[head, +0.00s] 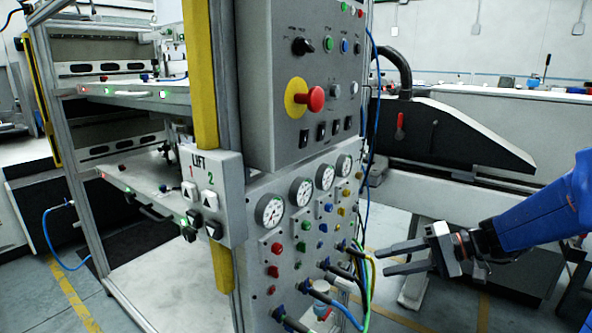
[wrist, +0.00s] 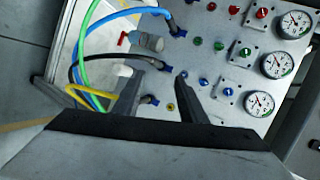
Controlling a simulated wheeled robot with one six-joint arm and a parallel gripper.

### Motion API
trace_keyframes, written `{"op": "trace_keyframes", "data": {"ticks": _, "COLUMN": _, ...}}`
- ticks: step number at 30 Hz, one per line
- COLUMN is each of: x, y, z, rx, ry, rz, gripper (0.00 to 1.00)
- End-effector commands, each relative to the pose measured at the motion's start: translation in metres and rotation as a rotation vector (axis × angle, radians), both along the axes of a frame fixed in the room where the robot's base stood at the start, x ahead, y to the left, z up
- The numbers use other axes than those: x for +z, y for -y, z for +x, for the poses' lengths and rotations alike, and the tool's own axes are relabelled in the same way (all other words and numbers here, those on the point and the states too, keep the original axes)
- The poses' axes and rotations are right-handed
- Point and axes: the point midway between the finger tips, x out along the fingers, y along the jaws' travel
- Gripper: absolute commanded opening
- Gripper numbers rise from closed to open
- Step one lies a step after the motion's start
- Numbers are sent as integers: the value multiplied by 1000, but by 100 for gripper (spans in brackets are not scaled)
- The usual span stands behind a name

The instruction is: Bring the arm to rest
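My gripper (head: 388,258) is at the right in the head view, at the end of my blue arm. Its two dark fingers point left toward the hoses beside the gauge panel (head: 262,221). The fingers are apart with nothing seen between them. In the wrist view my gripper (wrist: 172,74) also shows with spread fingers, in front of the panel's lower part. One finger lies close to a black hose and its plug (wrist: 150,99); I cannot tell whether they touch.
Green, yellow, blue and black hoses (head: 368,290) hang from the panel near my fingers. A control box with a red emergency button (head: 316,98) stands above. A LIFT switch box (head: 203,190) sticks out at the left.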

Motion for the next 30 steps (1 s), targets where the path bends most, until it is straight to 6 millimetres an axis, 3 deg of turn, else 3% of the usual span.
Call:
{"op": "trace_keyframes", "data": {"ticks": 5, "x": -10, "y": -23, "z": -55, "rx": 76, "ry": -62, "rz": -190, "gripper": 38}}
{"op": "trace_keyframes", "data": {"ticks": 12, "x": -25, "y": -25, "z": -117, "rx": 117, "ry": -97, "rz": -459, "gripper": 38}}
{"op": "trace_keyframes", "data": {"ticks": 21, "x": -35, "y": 1, "z": -173, "rx": 87, "ry": -45, "rz": -786, "gripper": 38}}
{"op": "trace_keyframes", "data": {"ticks": 30, "x": -27, "y": 37, "z": -202, "rx": -8, "ry": 93, "rz": -1040, "gripper": 38}}
